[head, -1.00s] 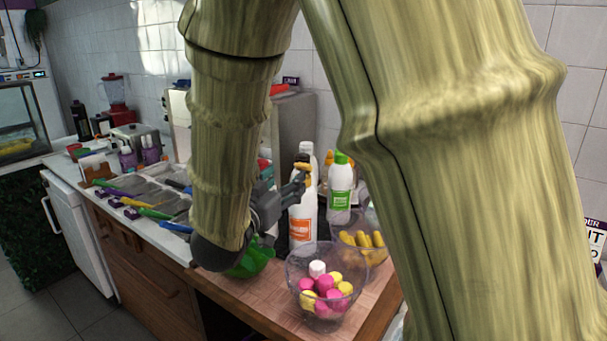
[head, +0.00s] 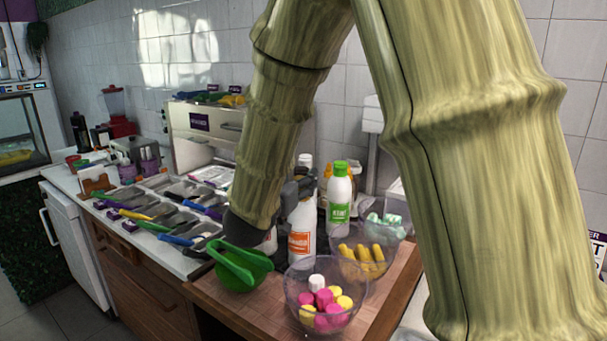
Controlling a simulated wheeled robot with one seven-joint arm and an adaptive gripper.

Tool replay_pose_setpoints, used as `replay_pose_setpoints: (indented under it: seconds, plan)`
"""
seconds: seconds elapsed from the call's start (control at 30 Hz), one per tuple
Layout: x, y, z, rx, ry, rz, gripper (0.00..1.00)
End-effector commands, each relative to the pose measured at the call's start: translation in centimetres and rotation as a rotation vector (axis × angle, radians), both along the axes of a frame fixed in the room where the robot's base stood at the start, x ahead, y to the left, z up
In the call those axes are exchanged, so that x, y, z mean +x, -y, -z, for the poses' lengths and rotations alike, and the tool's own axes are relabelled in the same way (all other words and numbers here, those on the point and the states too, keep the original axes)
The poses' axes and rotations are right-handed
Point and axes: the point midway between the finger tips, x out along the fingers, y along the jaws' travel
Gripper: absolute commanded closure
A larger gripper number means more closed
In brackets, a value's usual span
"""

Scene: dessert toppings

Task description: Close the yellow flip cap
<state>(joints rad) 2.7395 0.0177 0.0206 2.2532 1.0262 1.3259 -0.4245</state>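A white bottle with an orange label (head: 301,240) stands upright on the wooden counter. Its top is hidden behind my gripper (head: 298,190), so its cap cannot be made out. A small yellow-orange patch (head: 325,172) shows between my gripper and the green-capped bottle; I cannot tell whether it is the yellow flip cap. My gripper is dark grey and lies at the top of the orange-label bottle, largely hidden behind my arm. Its fingers are too small and covered to show whether they are open or shut, or whether they touch the bottle.
A white bottle with a green cap and label (head: 340,200) stands close on the right. A clear bowl of pink and yellow sweets (head: 292,296), a bowl of banana pieces (head: 343,268) and a green bowl (head: 236,277) are in front. Topping trays (head: 180,205) line the left.

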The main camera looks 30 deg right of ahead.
Motion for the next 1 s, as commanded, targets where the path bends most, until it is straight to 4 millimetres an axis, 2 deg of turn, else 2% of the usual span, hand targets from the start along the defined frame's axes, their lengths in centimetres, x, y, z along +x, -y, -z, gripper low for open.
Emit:
replay_pose_setpoints:
  seconds: [0.2,0.5,0.7,0.77,1.0]
  plan:
    - [0.74,1.14,0.02,0.0,0.0,0.0,0.41]
    - [0.78,1.26,0.04,0.0,0.0,0.001,0.41]
    - [0.78,1.25,0.03,0.0,0.0,0.001,0.78]
    - [0.78,1.25,0.03,0.0,0.0,0.001,0.86]
    - [0.74,1.16,0.48,-0.022,0.013,0.001,0.86]
